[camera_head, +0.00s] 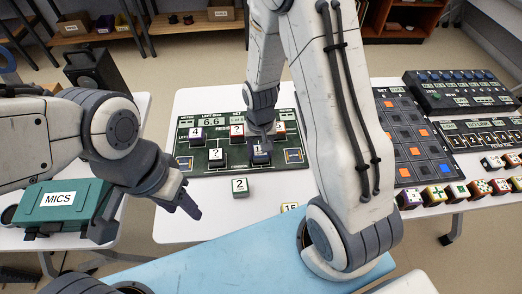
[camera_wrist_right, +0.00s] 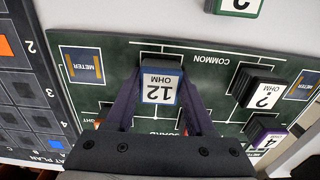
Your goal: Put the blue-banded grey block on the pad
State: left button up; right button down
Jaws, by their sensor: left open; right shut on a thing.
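A block with a blue band and a white "12 OHM" label (camera_wrist_right: 160,84) is between the fingers of my right gripper (camera_wrist_right: 158,96), which is shut on it. In the head view the block (camera_head: 261,154) is at the front middle of the dark green circuit board (camera_head: 240,168), under my right gripper (camera_head: 262,138). In the wrist view it covers a spot beside the word COMMON, between two METER marks; any pad under it is hidden. I cannot tell whether it touches the board. My left gripper (camera_head: 186,204) is open and empty, left of the board's front edge.
Other blocks stand on the board: "4" (camera_head: 196,134), a "?" (camera_head: 215,154) left of the held block and another "?" (camera_head: 237,131) behind. A "2" block (camera_head: 240,186) and a "15" block (camera_head: 290,207) are on the white table. A seat-plan board (camera_head: 405,140) is right.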

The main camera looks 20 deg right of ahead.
aim_at(260, 150)
jog(key=shift+c, duration=1.3)
grip_release()
jog(key=shift+f, duration=0.1)
jog(key=shift+r, duration=0.25)
notch_tip(260, 150, up, 11)
jog(key=p, duration=0.1)
jog(key=s+a+r+n, duration=0.4)
jog(key=s+a+n, duration=0.1)
jog(key=s, duration=0.4)
jog(key=s+a+r+n+y, duration=0.1)
jog(key=s+a+r+n, duration=0.4)
jog(key=s+a, duration=0.2)
jog(key=shift+s+a+n, duration=0.15)
jog(key=shift+s+n, duration=0.15)
jog(key=shift+s, duration=0.8)
